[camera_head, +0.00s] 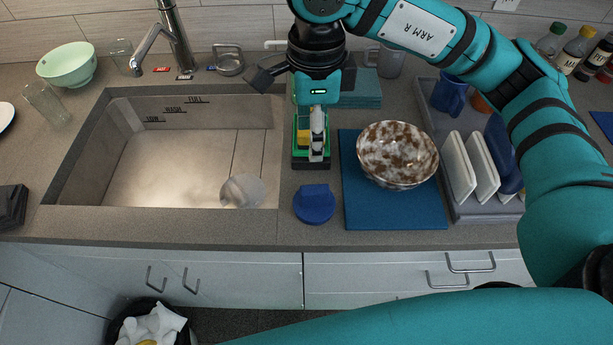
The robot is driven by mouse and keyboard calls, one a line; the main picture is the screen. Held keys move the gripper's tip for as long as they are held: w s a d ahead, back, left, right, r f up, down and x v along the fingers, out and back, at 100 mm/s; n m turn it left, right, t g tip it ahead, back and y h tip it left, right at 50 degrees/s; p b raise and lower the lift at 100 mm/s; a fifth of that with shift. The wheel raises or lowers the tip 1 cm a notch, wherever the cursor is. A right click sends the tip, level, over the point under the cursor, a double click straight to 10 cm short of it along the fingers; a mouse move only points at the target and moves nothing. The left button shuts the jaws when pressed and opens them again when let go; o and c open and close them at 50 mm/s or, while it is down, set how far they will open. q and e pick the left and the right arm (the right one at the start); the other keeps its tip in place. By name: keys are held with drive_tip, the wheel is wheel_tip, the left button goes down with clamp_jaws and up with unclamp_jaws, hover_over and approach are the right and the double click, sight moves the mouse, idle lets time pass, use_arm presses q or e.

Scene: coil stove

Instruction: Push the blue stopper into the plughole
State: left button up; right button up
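The blue stopper (314,204) is a round disc with a raised part. It lies on the counter just right of the sink (72,192). A pale, translucent round thing (243,191) is at the sink's front right corner. I cannot tell whether it is the plughole or something over it. My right gripper (308,77) is above the counter behind the stopper and well apart from it. Its dark fingers look spread to both sides, with the middle hidden by the wrist. I see nothing held. My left gripper is not in view.
A green and yellow caddy (301,150) stands behind the stopper. The tap (150,48) stands behind the sink. The counter left of the stopper is narrow.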

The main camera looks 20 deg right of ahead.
drive_tip(key=p, duration=0.3)
hover_over(313, 189)
wheel_tip(313, 189, down, 9)
drive_tip(key=shift+d+r, duration=0.1)
drive_tip(key=shift+r, duration=0.05)
drive_tip(key=shift+w+f, duration=0.25)
drive_tip(key=shift+f, duration=1)
drive_tip(key=shift+s+f+p, duration=0.15)
drive_tip(key=shift+f+p, duration=0.5)
drive_tip(key=shift+f, duration=0.15)
wheel_tip(313, 189, down, 4)
drive_tip(key=shift+s+r+p, duration=0.1)
drive_tip(key=shift+r+p, duration=0.05)
drive_tip(key=shift+p, duration=0.65)
drive_tip(key=shift+f, duration=0.35)
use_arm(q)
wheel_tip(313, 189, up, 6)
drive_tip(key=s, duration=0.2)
use_arm(e)
clamp_jaws()
